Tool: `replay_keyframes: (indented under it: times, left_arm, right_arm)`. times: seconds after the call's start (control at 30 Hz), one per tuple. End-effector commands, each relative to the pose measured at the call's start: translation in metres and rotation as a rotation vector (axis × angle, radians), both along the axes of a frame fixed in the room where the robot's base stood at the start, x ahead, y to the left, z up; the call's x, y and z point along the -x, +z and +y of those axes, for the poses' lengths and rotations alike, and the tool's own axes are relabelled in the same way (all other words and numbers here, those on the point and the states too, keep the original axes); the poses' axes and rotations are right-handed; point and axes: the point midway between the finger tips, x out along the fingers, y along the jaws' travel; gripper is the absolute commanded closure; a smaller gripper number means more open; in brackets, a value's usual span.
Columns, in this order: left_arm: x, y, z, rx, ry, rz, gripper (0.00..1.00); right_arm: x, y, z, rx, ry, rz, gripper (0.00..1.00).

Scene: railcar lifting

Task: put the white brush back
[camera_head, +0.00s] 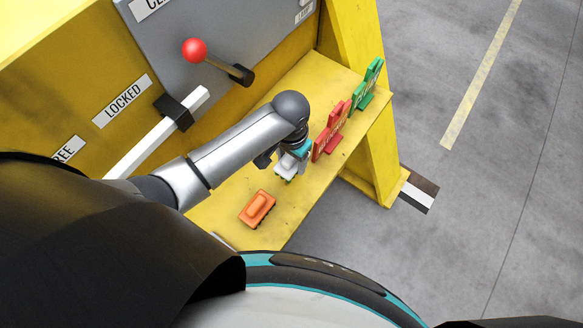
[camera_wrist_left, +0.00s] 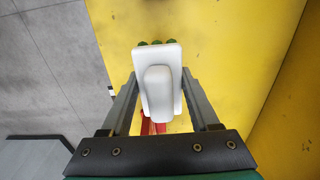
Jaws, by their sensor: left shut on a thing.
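The white brush (camera_head: 286,171) is in my left gripper (camera_head: 283,161), over the yellow shelf (camera_head: 335,85). In the left wrist view the white brush (camera_wrist_left: 158,90) shows its plate and raised handle, with the left gripper's fingers (camera_wrist_left: 160,98) on both sides of the handle. Small green tufts show at the plate's far edge. I cannot tell whether the brush touches the shelf. An orange brush (camera_head: 257,208) lies on the shelf, nearer to me and left of the gripper. My right gripper is not in view.
Red (camera_head: 331,131) and green (camera_head: 367,86) stands are upright along the shelf's right side, the red one close to my gripper. A red-knobbed lever (camera_head: 195,50) and a white bar (camera_head: 160,132) project from the panel. Open floor lies right of the shelf.

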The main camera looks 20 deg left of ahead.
Motion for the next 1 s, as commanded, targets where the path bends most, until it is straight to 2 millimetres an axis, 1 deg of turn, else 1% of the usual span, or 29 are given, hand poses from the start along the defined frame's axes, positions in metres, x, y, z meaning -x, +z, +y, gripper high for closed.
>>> replay_keyframes:
  times: [0.03, 0.17, 0.3, 0.4, 0.7, 0.83, 0.87, 1.0]
  left_arm:
    - [-0.001, -0.005, 0.000, 0.000, 0.000, -0.001, 1.00]
    - [-0.001, -0.014, 0.000, 0.000, 0.000, -0.002, 1.00]
    - [-0.001, -0.034, 0.000, 0.000, 0.000, -0.001, 1.00]
    - [-0.001, -0.044, 0.000, 0.001, -0.001, -0.002, 1.00]
    - [-0.001, -0.046, 0.000, 0.001, -0.001, -0.004, 1.00]
    - [-0.001, -0.050, 0.000, 0.001, 0.000, -0.003, 1.00]
    - [-0.001, -0.050, 0.000, 0.001, 0.000, -0.003, 0.36]
    - [-0.001, -0.049, 0.000, 0.001, 0.000, -0.002, 0.20]
  right_arm:
    - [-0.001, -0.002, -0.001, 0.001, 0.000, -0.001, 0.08]
    - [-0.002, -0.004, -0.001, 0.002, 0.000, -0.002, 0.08]
    - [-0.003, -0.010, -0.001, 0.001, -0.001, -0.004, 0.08]
    - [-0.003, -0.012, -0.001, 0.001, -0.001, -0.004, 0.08]
    - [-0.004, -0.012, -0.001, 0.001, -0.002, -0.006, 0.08]
    - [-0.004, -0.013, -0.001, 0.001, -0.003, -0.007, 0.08]
    - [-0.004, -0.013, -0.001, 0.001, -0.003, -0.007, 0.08]
    - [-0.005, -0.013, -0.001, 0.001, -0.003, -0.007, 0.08]
